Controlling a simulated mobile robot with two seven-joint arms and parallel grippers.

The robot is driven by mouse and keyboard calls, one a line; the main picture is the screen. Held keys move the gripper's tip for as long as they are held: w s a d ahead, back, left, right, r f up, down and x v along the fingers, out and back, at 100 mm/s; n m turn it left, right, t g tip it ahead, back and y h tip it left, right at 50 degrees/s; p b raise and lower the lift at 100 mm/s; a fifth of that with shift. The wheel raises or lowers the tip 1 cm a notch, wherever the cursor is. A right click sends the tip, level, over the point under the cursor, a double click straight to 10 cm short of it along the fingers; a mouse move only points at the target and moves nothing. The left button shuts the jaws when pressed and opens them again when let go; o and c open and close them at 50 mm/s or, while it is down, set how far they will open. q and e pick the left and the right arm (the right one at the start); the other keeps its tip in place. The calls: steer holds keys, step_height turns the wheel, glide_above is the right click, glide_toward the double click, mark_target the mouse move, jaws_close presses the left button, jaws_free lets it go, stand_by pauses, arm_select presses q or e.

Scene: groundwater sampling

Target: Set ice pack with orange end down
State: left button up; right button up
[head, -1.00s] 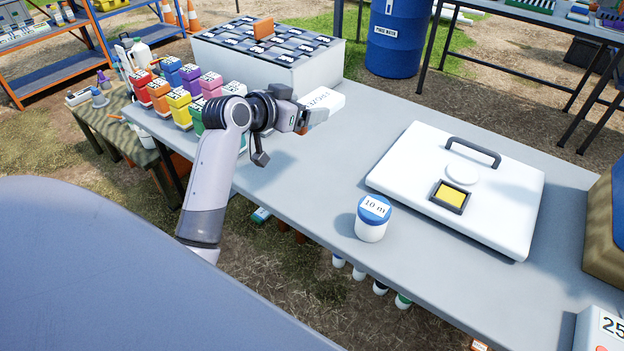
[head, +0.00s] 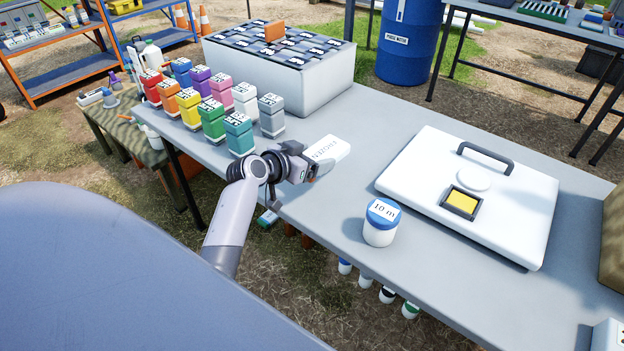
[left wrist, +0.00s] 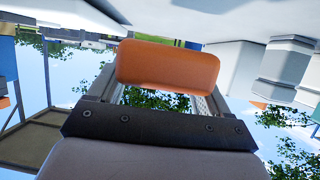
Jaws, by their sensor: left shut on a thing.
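My left gripper (head: 312,166) is shut on the ice pack with the orange end. The ice pack (head: 329,151) is a white block lettered FROZEN, lying flat at or just above the grey table; I cannot tell if it touches. Its orange end (left wrist: 168,65) fills the space between the fingers in the left wrist view and is mostly hidden by the gripper in the head view. My right gripper is not in view.
Coloured bottles (head: 213,121) stand left of the gripper, before a white cooler (head: 280,80) of dark packs. A blue-lidded 10 m jar (head: 381,222) and a white lid with a handle (head: 474,194) lie to the right. Bare table (head: 390,125) lies behind the pack.

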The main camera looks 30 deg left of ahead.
mark_target(312, 188)
arm_select(q)
steer(key=shift+f+b, duration=0.5)
steer(key=shift+f, duration=2.55)
steer(key=shift+f, duration=0.1)
steer(key=o, duration=0.9)
steer(key=shift+f, duration=0.15)
steer(key=shift+c, duration=0.2)
steer(key=o, duration=0.3)
steer(key=shift+o, duration=0.2)
